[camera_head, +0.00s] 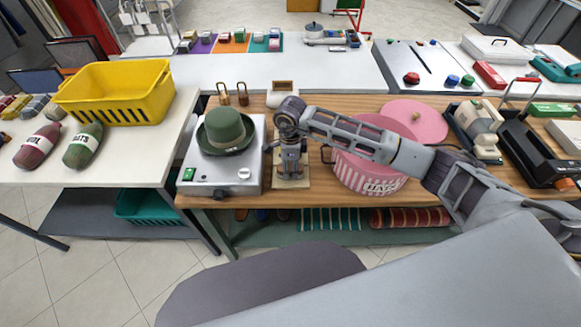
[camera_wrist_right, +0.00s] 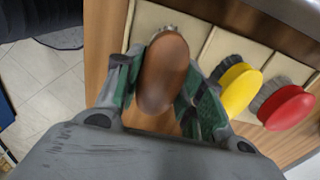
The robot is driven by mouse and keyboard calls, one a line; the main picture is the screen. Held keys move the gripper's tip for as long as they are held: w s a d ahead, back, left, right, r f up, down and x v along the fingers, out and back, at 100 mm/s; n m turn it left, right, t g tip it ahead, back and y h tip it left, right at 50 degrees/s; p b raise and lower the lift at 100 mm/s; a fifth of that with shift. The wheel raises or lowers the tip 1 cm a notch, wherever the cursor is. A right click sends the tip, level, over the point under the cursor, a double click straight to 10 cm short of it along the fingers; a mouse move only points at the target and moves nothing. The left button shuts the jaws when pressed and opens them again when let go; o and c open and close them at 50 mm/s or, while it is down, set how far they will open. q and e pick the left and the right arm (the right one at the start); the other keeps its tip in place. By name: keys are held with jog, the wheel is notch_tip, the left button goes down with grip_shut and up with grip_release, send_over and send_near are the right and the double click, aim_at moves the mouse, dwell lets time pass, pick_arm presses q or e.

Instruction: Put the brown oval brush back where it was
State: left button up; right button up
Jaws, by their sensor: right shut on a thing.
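My right gripper (camera_head: 290,168) is shut on the brown oval brush (camera_wrist_right: 166,62), which lies between its fingers in the right wrist view. The beige brush tray (camera_head: 291,196) is under the gripper on the wooden table. In the wrist view the tray (camera_wrist_right: 232,44) has dividers. A yellow oval brush (camera_wrist_right: 241,88) and a red oval brush (camera_wrist_right: 289,107) lie to the right in their own compartments. The brown brush overlaps the leftmost compartment; I cannot tell whether it touches the tray. In the head view the gripper hides the brushes. My left gripper is not in view.
A hot plate with a green hat (camera_head: 225,130) stands left of the tray. A pink striped hat box (camera_head: 362,172) is close on the right, under my arm. Two brass padlocks (camera_head: 242,95) and a small cream stand (camera_head: 283,88) are behind. The floor shows in front.

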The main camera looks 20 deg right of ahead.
aim_at(290, 166)
jog(key=shift+f, duration=0.25)
jog(key=shift+f, duration=0.15)
jog(key=o, duration=0.9)
notch_tip(290, 166, up, 12)
jog(key=shift+b, duration=0.4)
dwell(0.6)
